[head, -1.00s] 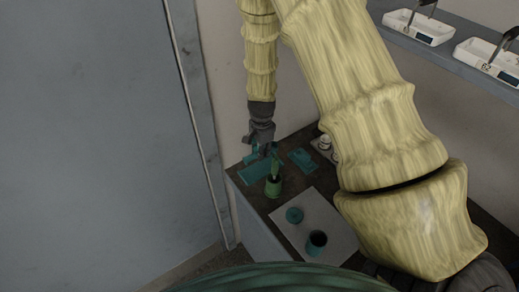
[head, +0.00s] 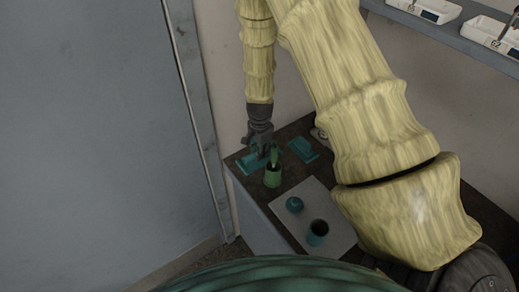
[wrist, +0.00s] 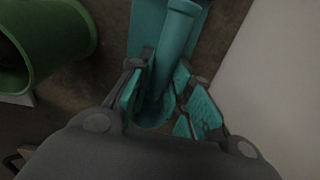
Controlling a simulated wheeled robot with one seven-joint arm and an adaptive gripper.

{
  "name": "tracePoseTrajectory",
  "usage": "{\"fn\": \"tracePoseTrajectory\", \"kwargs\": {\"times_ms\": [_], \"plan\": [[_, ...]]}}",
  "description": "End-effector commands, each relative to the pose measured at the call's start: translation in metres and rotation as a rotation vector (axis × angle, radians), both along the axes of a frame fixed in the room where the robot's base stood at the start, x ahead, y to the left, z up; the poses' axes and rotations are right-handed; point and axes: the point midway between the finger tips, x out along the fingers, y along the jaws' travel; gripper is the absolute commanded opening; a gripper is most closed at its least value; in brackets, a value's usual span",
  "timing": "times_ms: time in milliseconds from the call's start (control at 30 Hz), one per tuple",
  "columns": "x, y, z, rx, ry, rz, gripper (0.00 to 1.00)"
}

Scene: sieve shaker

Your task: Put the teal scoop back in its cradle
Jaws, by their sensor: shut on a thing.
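My gripper (head: 262,150) hangs fingers-down over the far left of the dark bench. In the wrist view my gripper (wrist: 165,100) is shut on the teal scoop (wrist: 178,30), a tubular piece between its teal finger pads. A flat teal piece (head: 247,163), which looks like the cradle, lies below the gripper. It also shows as a teal surface (wrist: 143,28) behind the scoop in the wrist view. Whether the scoop touches it I cannot tell. In the head view the gripper and the green pot hide most of the scoop.
A green pot (head: 272,177) stands close in front of the gripper; its open rim (wrist: 82,45) is left in the wrist view. Another teal piece (head: 302,150) lies to the right. A teal lid (head: 294,205) and cup (head: 317,234) are on a pale mat (head: 340,238).

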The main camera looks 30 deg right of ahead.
Motion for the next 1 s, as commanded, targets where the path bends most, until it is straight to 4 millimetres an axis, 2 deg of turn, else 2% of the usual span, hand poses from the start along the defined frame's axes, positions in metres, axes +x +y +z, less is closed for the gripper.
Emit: {"fn": "tracePoseTrajectory", "kwargs": {"times_ms": [900,933,1000], "plan": [[0.0002,0.0,-0.0082,0.0,0.0,0.0,0.01],[0.0002,0.0,-0.0075,0.0,-0.001,0.0,0.26],[0.0002,0.0,-0.0074,0.0,-0.001,0.0,0.39]]}}
